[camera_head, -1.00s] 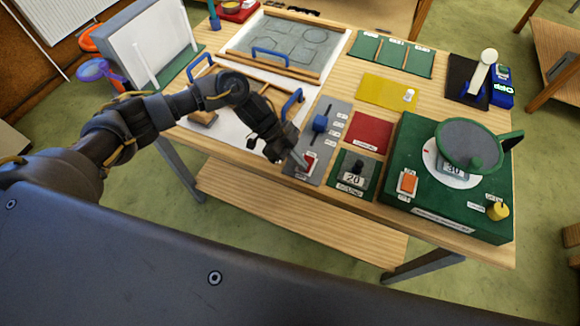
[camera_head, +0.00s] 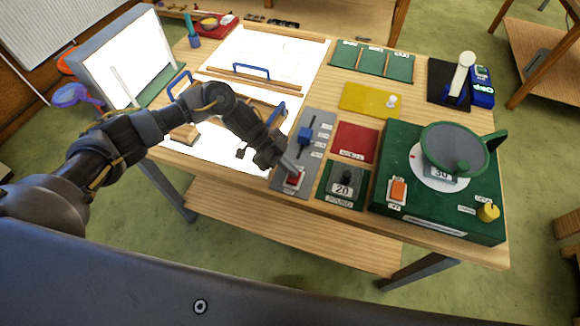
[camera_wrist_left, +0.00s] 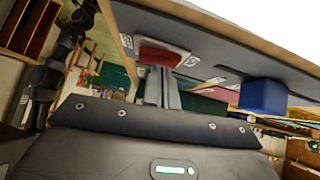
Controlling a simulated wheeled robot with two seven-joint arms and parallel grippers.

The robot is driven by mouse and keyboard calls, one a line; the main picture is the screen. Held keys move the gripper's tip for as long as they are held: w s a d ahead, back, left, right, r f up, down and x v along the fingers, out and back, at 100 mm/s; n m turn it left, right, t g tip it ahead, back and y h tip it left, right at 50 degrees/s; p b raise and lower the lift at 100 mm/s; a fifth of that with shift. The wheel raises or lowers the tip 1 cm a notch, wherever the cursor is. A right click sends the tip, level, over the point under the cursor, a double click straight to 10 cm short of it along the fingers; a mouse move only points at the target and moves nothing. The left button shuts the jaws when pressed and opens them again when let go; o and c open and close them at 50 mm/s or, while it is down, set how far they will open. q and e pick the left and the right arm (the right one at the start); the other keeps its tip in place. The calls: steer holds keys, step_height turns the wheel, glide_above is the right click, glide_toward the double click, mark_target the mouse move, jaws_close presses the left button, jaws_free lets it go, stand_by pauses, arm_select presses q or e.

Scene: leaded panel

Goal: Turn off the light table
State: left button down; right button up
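The light table's surface (camera_head: 213,148) glows bright white in the head view, and the panel area (camera_head: 265,52) behind it is also lit. A grey control strip (camera_head: 315,150) stands to its right, with a blue slider knob (camera_head: 305,136) and a red rocker switch (camera_head: 294,180) at its near end. My left gripper (camera_head: 289,168) is at the red switch, its tips touching or just above it; contact is unclear. In the left wrist view its two fingers (camera_wrist_left: 160,90) are together and empty, with the red switch (camera_wrist_left: 162,57) just beyond and the blue knob (camera_wrist_left: 263,97) to the right.
Right of the strip are a red pad (camera_head: 356,142), a dial box reading 20 (camera_head: 342,188) and a green machine (camera_head: 440,212) with an orange switch (camera_head: 397,190). A glowing upright panel (camera_head: 135,62) stands at the back left. Blue-handled wooden bars (camera_head: 255,76) cross the table.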

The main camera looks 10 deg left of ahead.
arm_select(q)
steer(key=r+p, duration=0.2)
steer(key=r, duration=0.1)
steer(key=r+p, duration=0.1)
steer(key=shift+w+r+p, duration=0.15)
steer(key=shift+w+p, duration=0.15)
steer(key=shift+w, duration=0.05)
steer(key=shift+w+a+b, duration=0.2)
steer(key=shift+a+b, duration=0.25)
steer(key=shift+b, duration=0.3)
steer(key=b+v, duration=0.3)
steer(key=v, duration=0.6)
steer(key=shift+w+d, duration=0.15)
steer(key=shift+r, duration=0.1)
